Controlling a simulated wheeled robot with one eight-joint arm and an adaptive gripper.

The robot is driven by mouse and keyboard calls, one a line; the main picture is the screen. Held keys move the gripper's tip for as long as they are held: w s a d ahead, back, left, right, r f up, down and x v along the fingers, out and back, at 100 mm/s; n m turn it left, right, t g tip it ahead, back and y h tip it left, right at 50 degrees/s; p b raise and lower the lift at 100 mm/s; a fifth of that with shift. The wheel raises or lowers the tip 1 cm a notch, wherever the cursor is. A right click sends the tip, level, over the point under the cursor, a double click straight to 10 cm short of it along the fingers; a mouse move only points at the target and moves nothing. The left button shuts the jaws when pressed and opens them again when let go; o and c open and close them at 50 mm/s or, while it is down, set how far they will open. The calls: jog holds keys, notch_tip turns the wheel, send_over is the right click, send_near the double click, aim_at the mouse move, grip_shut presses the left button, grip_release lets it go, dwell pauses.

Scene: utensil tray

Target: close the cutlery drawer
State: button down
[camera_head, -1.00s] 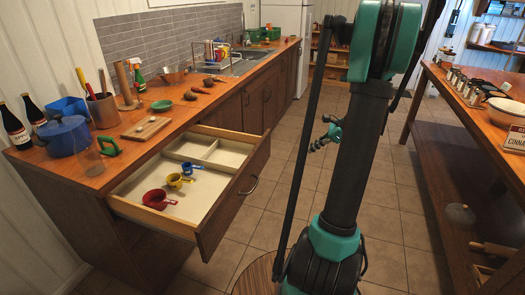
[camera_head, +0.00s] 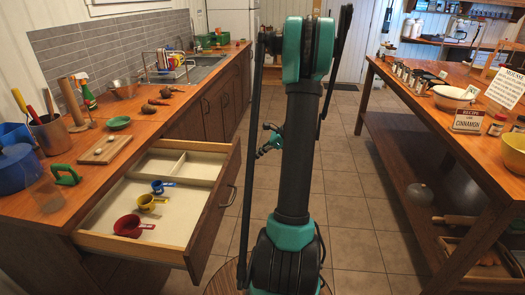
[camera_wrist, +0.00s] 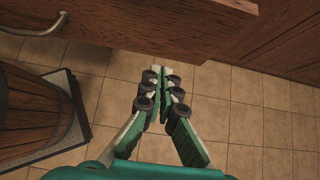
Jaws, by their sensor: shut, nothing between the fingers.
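The cutlery drawer (camera_head: 207,223) is pulled far out from the wooden counter on the left in the head view. It holds a red measuring cup (camera_head: 130,226), a yellow one (camera_head: 150,202) and a blue one (camera_head: 161,186), with divided compartments at the back. Its metal handle (camera_head: 231,195) is on the front. In the wrist view, a wooden front (camera_wrist: 150,22) with a metal handle (camera_wrist: 36,24) crosses the top. My gripper (camera_wrist: 160,72) is shut and empty over the tiled floor, below and right of that handle, apart from it. The head view shows it small beside my arm.
A wooden island (camera_head: 455,130) with jars and bowls stands at the right. The tiled aisle (camera_head: 345,200) between is clear.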

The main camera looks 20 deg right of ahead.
jog(key=shift+w+a+f, duration=0.4)
jog(key=shift+w+a, duration=0.1)
jog(key=shift+a, duration=0.4)
jog(key=shift+w+a+f, duration=0.35)
jog(key=shift+w+a, duration=0.2)
jog(key=shift+a, duration=0.35)
jog(key=shift+w+a+f, duration=0.4)
jog(key=shift+w+a, duration=0.1)
jog(key=shift+a, duration=0.4)
jog(key=shift+a, duration=0.1)
jog(key=w+a, duration=0.6)
jog(key=a, duration=0.5)
jog(key=w+a, duration=0.7)
jog(key=a, duration=0.4)
jog(key=w+a, duration=0.6)
jog(key=a, duration=0.6)
jog(key=shift+w, duration=0.4)
jog(key=shift+w+a, duration=0.15)
jog(key=shift+a, duration=0.1)
jog(key=shift+a+r, duration=0.1)
